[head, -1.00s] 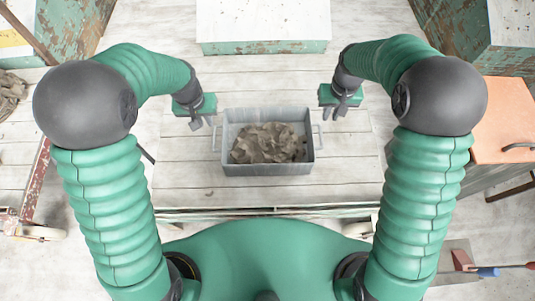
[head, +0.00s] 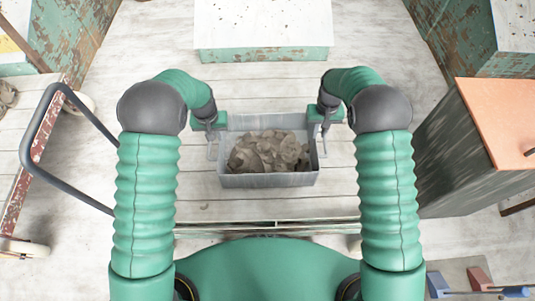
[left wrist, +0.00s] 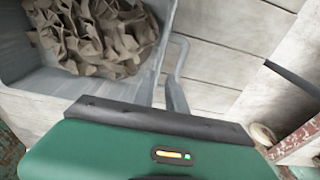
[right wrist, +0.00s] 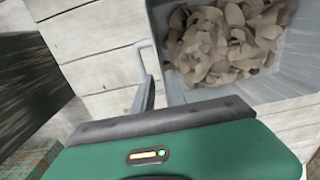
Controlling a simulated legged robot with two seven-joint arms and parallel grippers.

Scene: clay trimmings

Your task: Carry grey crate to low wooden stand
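The grey crate (head: 268,181) sits on pale planks in front of me, full of crumpled brown clay trimmings (head: 268,152). A wire handle sticks out from each end. My left gripper (head: 211,134) is at the left handle, which shows in the left wrist view (left wrist: 182,50). My right gripper (head: 325,127) is at the right handle, which shows in the right wrist view (right wrist: 138,55). The fingers reach the handles, but whether they are closed is unclear. A low block with a white top and chipped green sides (head: 263,20) stands beyond the crate; it may be the stand.
A grey bar handle (head: 32,130) and a rusty red frame (head: 22,190) stand at the left. A dark cabinet with an orange top (head: 505,115) stands at the right. Pale floor is clear between the crate and the far block.

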